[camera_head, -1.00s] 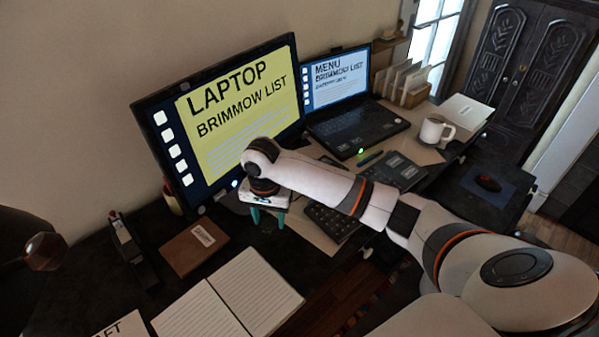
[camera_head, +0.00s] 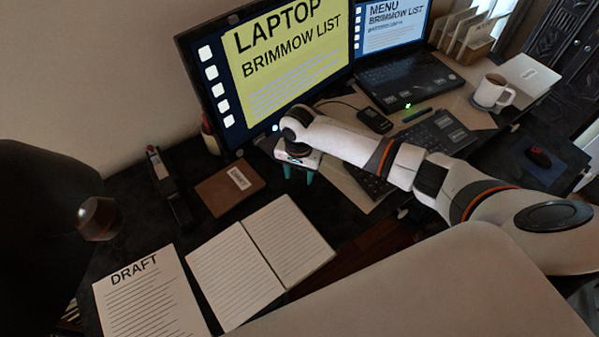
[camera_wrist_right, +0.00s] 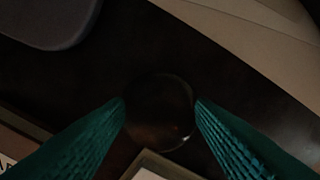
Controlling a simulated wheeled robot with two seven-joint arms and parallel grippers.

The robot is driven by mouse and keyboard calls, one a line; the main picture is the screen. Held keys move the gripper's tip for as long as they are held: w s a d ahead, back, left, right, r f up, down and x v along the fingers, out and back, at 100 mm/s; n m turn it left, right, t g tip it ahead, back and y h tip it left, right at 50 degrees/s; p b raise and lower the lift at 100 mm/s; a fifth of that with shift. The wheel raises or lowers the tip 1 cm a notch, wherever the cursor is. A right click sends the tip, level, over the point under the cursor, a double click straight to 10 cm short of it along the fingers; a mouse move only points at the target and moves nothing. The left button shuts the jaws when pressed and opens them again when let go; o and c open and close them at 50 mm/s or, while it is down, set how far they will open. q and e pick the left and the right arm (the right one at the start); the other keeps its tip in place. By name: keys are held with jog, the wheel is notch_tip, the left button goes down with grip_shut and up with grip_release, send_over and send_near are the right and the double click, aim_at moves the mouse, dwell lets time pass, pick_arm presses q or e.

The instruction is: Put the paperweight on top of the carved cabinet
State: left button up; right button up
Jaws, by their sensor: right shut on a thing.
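The paperweight (camera_wrist_right: 160,118) is a dark, clear, rounded piece between the two teal fingers of my right gripper (camera_wrist_right: 161,103) in the right wrist view. My right gripper is shut on it, low over the dark desk. In the head view my right gripper (camera_head: 299,178) points down between the monitor and the open notebook, and the paperweight cannot be made out there. The carved cabinet (camera_head: 556,38) is dark with carved doors, at the far upper right of the head view. It is cut off by the frame, and its top is out of view. My left gripper is not in view.
The monitor (camera_head: 290,65) stands close behind my right gripper. A brown book (camera_head: 229,189), an open notebook (camera_head: 262,250) and a draft sheet (camera_head: 148,300) lie nearby. The laptop (camera_head: 405,75), keyboard (camera_head: 445,132) and mug (camera_head: 494,92) are to the right. A dark rounded object fills the left edge.

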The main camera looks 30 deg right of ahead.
jog(key=shift+f, duration=0.25)
jog(key=shift+f, duration=0.15)
jog(key=o, duration=1.1)
jog(key=shift+o, duration=0.2)
